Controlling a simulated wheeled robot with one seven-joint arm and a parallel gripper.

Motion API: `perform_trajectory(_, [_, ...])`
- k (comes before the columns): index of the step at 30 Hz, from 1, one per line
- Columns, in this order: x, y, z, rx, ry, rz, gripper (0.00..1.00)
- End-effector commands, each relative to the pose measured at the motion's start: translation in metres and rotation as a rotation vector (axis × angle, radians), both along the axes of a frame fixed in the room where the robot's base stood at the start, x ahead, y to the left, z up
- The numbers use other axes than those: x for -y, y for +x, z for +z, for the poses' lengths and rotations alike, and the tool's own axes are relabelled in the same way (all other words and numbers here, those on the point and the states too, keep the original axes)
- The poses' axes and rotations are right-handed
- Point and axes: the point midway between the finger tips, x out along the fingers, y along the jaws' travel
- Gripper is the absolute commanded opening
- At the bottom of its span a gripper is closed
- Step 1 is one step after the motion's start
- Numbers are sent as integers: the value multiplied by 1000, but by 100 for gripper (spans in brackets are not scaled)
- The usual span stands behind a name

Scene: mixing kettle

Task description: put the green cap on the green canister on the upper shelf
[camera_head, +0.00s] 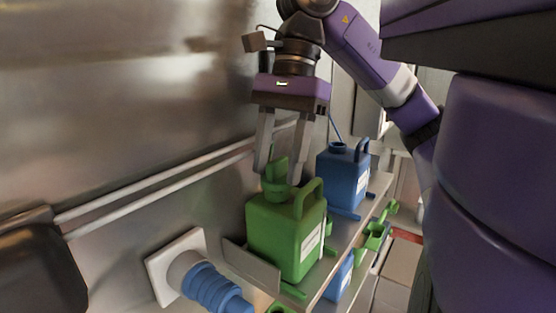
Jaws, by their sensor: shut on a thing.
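The green canister (280,238) stands upright on the upper shelf (337,262), with its handle to the right and a white label on its side. The green cap (278,167), with an upright tab, is at the canister's mouth. My gripper (276,178) points down over the canister, shut on the green cap with one finger on each side. The cap looks in line with the mouth, but I cannot tell whether it is seated or just above it. The fingertips partly hide the cap.
A blue canister (342,182) stands behind, to the right on the same shelf. Lower down are another blue canister (340,279) and green parts (376,235). A wall rail (150,182), a blue ribbed fitting (210,285) and a dark object (40,265) are at left.

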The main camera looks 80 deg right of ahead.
Motion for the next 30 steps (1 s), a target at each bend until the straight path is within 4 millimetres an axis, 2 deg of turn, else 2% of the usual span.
perform_trajectory(25, [0, 0, -3, 0, 0, 0, 9])
perform_trajectory(26, [0, 0, -3, 0, 0, 0, 52])
perform_trajectory(29, [0, 0, -3, 0, 0, 0, 71])
perform_trajectory(30, [0, 0, -3, 0, 0, 0, 73])
